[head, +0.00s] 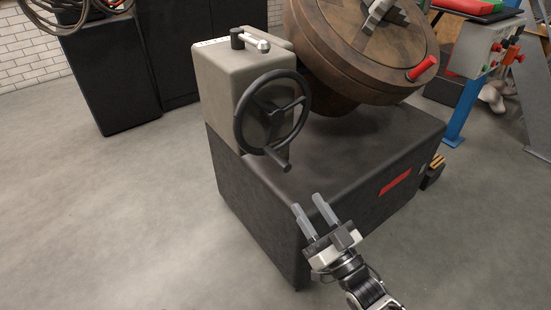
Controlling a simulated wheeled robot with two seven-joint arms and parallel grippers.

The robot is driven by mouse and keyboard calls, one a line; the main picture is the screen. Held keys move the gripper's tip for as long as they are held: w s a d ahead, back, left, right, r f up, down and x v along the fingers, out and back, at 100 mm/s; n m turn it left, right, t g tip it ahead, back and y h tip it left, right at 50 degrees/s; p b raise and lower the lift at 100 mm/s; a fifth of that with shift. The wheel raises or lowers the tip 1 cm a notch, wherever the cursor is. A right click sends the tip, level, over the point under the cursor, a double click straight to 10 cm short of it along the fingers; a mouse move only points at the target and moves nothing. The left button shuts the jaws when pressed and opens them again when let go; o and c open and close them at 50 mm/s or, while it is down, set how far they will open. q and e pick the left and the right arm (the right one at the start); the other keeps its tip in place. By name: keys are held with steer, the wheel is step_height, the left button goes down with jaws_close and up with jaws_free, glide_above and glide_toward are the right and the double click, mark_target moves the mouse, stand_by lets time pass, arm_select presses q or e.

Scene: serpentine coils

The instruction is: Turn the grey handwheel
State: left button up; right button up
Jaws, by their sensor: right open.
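The handwheel (272,112) is a dark, nearly black rim with spokes, mounted on the front of a grey housing (222,80). A crank handle (278,158) sticks out from the lower right part of its rim. My right gripper (311,205) comes in from the bottom right. Its two fingers are apart with nothing between them. It is below and to the right of the wheel, in front of the dark base, and apart from the handle. My left gripper is not in view.
The housing stands on a large dark base (340,160) with a red label. A round brown turntable (365,50) with a red handle (422,68) tilts beside the wheel. A control box (485,48) on a blue post stands at right. Floor at left is clear.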

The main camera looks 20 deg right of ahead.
mark_target(274, 152)
steer(key=b+x, duration=0.1)
steer(key=x, duration=1.3)
steer(key=shift+r, duration=0.1)
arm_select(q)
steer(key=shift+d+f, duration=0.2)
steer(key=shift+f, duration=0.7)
arm_select(e)
jaws_close()
